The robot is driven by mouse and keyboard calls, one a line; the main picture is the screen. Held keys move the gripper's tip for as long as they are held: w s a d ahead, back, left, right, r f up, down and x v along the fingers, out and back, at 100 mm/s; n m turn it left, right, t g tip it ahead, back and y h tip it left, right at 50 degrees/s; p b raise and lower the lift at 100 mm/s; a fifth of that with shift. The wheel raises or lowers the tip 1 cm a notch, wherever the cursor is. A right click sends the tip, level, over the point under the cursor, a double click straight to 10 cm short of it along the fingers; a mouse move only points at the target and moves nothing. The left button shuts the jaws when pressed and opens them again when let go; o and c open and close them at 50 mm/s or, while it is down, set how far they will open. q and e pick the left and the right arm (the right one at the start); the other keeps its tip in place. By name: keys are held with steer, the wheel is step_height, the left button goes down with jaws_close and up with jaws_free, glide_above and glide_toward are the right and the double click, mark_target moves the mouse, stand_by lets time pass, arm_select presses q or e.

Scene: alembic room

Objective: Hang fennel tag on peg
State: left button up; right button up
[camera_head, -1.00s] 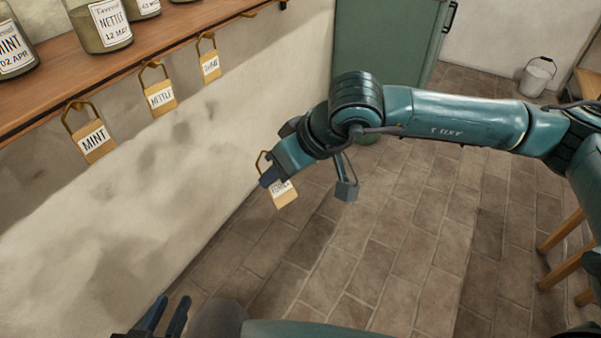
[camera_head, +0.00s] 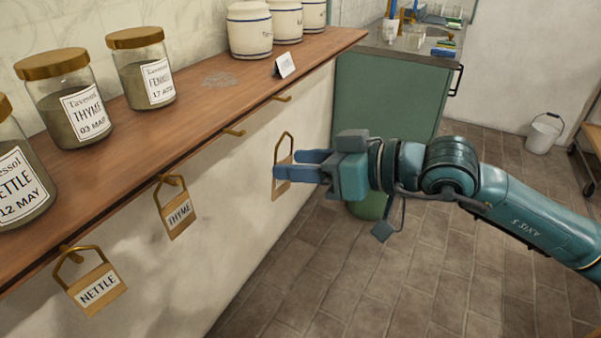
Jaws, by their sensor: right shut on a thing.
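My right gripper (camera_head: 288,165) is shut on the fennel tag (camera_head: 281,188), a tan tag with a brass wire loop on top. The fingers cover much of the tag and its lettering. The tag hangs upright in front of the pale wall, below the shelf and apart from the pegs. One bare brass peg (camera_head: 234,132) sticks out under the shelf edge, up and left of the tag. Another bare peg (camera_head: 282,98) is farther along, above the tag. My left gripper is out of view.
The thyme tag (camera_head: 179,216) and nettle tag (camera_head: 98,287) hang on pegs to the left. The wooden shelf (camera_head: 205,105) carries glass jars, including a fennel jar (camera_head: 145,75), white crocks (camera_head: 249,32) and a small card (camera_head: 285,65). A green cabinet (camera_head: 385,95) stands behind my gripper.

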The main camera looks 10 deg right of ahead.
mark_target(283, 160)
steer(key=shift+r, duration=0.1)
steer(key=shift+w+a+p, duration=0.3)
steer(key=shift+a+p, duration=0.15)
steer(key=shift+a, duration=0.1)
steer(key=shift+w+a+p, duration=0.55)
steer(key=shift+w+a, duration=0.05)
steer(key=shift+a, duration=0.2)
steer(key=shift+w+a+f+p, duration=0.3)
steer(key=shift+w+a, duration=0.15)
steer(key=shift+a, duration=0.1)
arm_select(q)
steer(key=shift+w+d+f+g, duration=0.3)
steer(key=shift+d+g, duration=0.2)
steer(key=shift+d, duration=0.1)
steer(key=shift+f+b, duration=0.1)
steer(key=shift+b, duration=0.2)
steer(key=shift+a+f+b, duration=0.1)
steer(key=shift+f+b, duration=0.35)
steer(key=shift+b, duration=0.05)
arm_select(e)
steer(key=shift+w+a, duration=0.25)
steer(key=shift+a, duration=0.1)
arm_select(q)
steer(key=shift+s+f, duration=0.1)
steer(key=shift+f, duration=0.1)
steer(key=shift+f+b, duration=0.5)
steer(key=shift+b, duration=0.15)
